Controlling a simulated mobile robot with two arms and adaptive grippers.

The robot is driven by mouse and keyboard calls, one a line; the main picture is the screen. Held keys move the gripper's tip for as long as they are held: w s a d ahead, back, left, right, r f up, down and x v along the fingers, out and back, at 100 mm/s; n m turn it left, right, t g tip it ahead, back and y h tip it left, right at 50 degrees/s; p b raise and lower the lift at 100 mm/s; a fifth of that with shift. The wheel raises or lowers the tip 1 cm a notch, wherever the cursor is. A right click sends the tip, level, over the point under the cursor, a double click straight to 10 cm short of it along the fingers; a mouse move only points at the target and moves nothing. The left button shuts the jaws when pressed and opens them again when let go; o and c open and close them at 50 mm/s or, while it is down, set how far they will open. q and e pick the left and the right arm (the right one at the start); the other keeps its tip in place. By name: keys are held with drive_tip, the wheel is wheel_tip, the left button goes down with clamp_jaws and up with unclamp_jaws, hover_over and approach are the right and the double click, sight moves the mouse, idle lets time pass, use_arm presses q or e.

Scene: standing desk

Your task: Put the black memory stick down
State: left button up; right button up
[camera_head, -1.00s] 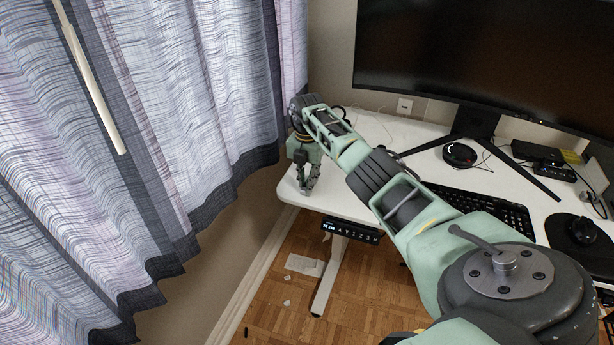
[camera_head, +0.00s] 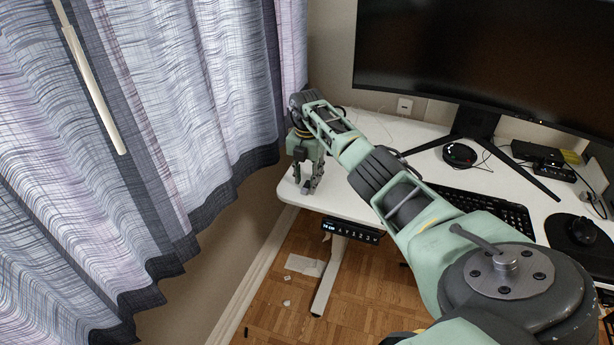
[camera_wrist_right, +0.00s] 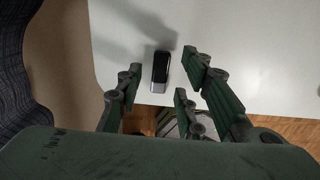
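The black memory stick (camera_wrist_right: 161,68) lies on the white desk (camera_wrist_right: 118,54) close to its edge in the right wrist view. Its lower end looks silver-grey. My right gripper (camera_head: 308,187) is over the left front corner of the desk in the head view, pointing down. In the right wrist view its fingers (camera_wrist_right: 168,98) are spread, with the stick showing in the gap between them and no finger touching it that I can see. In the head view I cannot make out the stick. My left gripper is not in view.
A keyboard (camera_head: 487,208), a round black device (camera_head: 459,155) and a monitor (camera_head: 480,55) on a stand are to the right on the desk. A mouse (camera_head: 583,231) lies at far right. Curtains (camera_head: 180,110) hang close left of the gripper. The front desk edge carries a control panel (camera_head: 350,231).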

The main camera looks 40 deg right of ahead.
sight(307, 185)
wheel_tip(307, 185, up, 11)
idle(0.3)
idle(0.5)
